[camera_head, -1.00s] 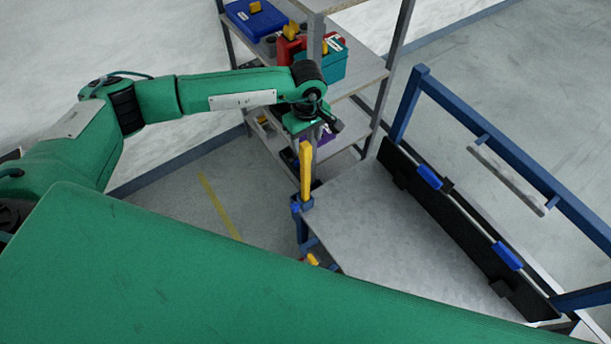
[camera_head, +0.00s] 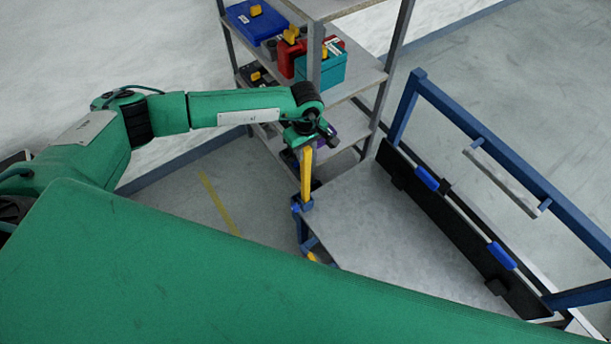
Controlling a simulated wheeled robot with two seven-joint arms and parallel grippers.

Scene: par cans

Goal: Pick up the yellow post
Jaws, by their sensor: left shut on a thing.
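The yellow post (camera_head: 306,176) stands upright at the near left corner of the grey-topped table (camera_head: 380,235), its lower end at a blue fitting (camera_head: 302,205) on that corner. My left gripper (camera_head: 308,146) is at the top of the post, pointing down, and is shut on it. The fingertips are small and partly hidden by the wrist. The post looks upright; I cannot tell whether its lower end is still seated in the fitting. My right gripper is not in view.
A grey shelf rack (camera_head: 345,85) stands behind the gripper, holding a blue case (camera_head: 250,22), a red case (camera_head: 287,58) and a teal box (camera_head: 320,70). A blue rail frame (camera_head: 490,140) borders the table's right side. Floor at left is clear.

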